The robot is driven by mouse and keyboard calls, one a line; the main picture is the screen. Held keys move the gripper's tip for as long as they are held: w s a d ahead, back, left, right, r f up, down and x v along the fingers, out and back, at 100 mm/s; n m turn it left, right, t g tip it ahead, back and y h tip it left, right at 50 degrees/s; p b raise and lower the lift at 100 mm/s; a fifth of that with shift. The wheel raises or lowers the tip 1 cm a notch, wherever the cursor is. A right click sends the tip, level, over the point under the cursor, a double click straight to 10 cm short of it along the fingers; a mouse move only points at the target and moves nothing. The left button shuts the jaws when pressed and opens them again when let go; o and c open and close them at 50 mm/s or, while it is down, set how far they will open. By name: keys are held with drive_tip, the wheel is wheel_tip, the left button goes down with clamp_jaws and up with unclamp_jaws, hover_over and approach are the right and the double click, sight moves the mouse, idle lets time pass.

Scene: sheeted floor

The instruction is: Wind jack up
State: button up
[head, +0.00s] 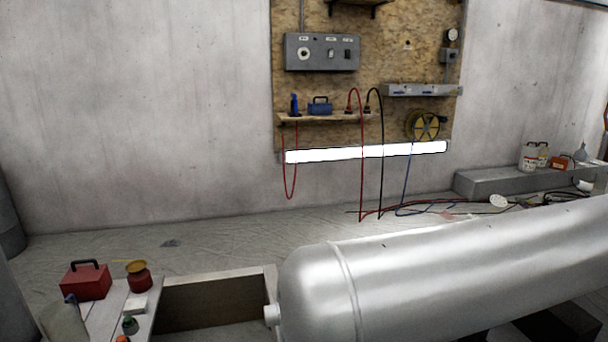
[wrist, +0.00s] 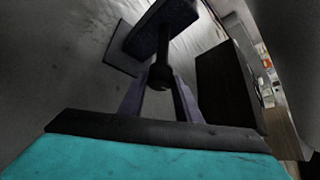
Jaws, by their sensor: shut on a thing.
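In the wrist view my gripper (wrist: 159,88) has its two fingers on either side of a small dark round knob (wrist: 160,74), shut on it. The knob sits at the end of a thin dark rod. The rod runs up to a dark blocky body (wrist: 166,25), which I take to be the jack. A flat dark plate (wrist: 119,50) lies beside the rod at the left. The wrist view is dim, so how the rod joins the body is unclear. Neither my gripper nor the jack shows in the head view.
A large silver tank (head: 450,262) fills the right of the head view. A red toolbox (head: 86,284) and a red pot (head: 138,278) stand at the lower left. Red and black hoses hang from the wall board. A dark panel (wrist: 226,85) stands close at right in the wrist view.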

drive_tip(key=shift+d+r+m+y+p, duration=0.2)
drive_tip(key=shift+m+y+p, duration=0.25)
drive_tip(key=shift+p, duration=2.05)
drive_tip(key=m+y+p, duration=0.1)
drive_tip(key=p, duration=0.4)
drive_tip(key=m+g+y+p, duration=0.1)
drive_tip(key=p, duration=0.4)
drive_tip(key=shift+w+d, duration=0.15)
drive_tip(key=shift+d, duration=0.05)
drive_tip(key=m+y+b, duration=0.1)
drive_tip(key=b, duration=0.2)
drive_tip(key=shift+f+m+g+y, duration=0.25)
drive_tip(key=shift+f+g+y, duration=0.05)
drive_tip(key=shift+f+y, duration=0.1)
drive_tip(key=m+y+b, duration=0.1)
drive_tip(key=b, duration=0.5)
drive_tip(key=shift+y, duration=0.35)
drive_tip(key=m+y+b, duration=0.1)
drive_tip(key=b, duration=0.3)
drive_tip(key=y+b, duration=0.1)
drive_tip(key=b, duration=0.4)
drive_tip(key=shift+w+d+m+g, duration=0.1)
drive_tip(key=shift+d+m+g, duration=0.1)
drive_tip(key=shift+m+g, duration=0.15)
drive_tip(key=shift+r+m+b, duration=0.25)
drive_tip(key=shift+b, duration=0.6)
drive_tip(key=shift+r, duration=0.1)
